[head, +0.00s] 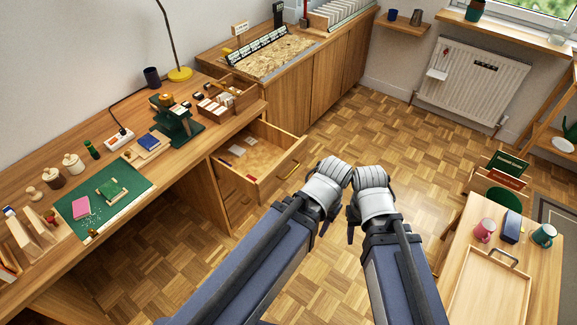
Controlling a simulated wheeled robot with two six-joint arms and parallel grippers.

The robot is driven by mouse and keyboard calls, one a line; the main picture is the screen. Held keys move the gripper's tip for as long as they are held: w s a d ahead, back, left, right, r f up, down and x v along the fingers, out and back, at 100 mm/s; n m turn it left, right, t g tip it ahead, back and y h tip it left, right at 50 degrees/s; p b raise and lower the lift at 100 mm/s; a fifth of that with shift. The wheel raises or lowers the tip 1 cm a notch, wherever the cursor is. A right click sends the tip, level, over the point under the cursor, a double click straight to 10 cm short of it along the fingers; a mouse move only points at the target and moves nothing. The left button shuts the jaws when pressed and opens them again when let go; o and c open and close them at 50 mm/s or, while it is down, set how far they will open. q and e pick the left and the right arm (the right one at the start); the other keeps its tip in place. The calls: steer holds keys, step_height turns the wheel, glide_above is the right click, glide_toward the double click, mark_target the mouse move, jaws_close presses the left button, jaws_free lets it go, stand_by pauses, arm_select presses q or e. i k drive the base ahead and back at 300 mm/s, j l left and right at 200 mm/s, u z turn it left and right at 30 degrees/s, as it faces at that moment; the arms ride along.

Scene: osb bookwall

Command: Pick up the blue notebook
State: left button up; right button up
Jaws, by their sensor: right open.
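A small flat blue item (149,141), looking like the blue notebook, lies on a pale wooden piece on the long desk at the left. Another blue object (512,226) stands between two mugs on the low table at the right; its kind is unclear. My left gripper (325,225) and right gripper (351,229) hang side by side over the floor in the middle, away from both blue things. They are mostly hidden by my own wrists. The right one is open; the left one's jaws cannot be made out. Nothing shows in either.
An open drawer (268,180) juts from the desk, left of my arms. A green mat (125,184) and lamp (180,73) are on the desk. A wooden tray (478,305), pink mug (484,230) and teal mug (544,235) are on the table. Parquet floor (365,125) ahead is clear.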

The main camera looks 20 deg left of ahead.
mark_target(148, 142)
steer(key=k+j+u, duration=0.1)
steer(key=j+u, duration=0.15)
steer(key=u, duration=0.2)
steer(key=k+j+u, duration=0.1)
steer(key=j+u, duration=0.2)
steer(key=u, duration=0.15)
steer(key=j+u, duration=0.3)
steer(key=u, duration=0.15)
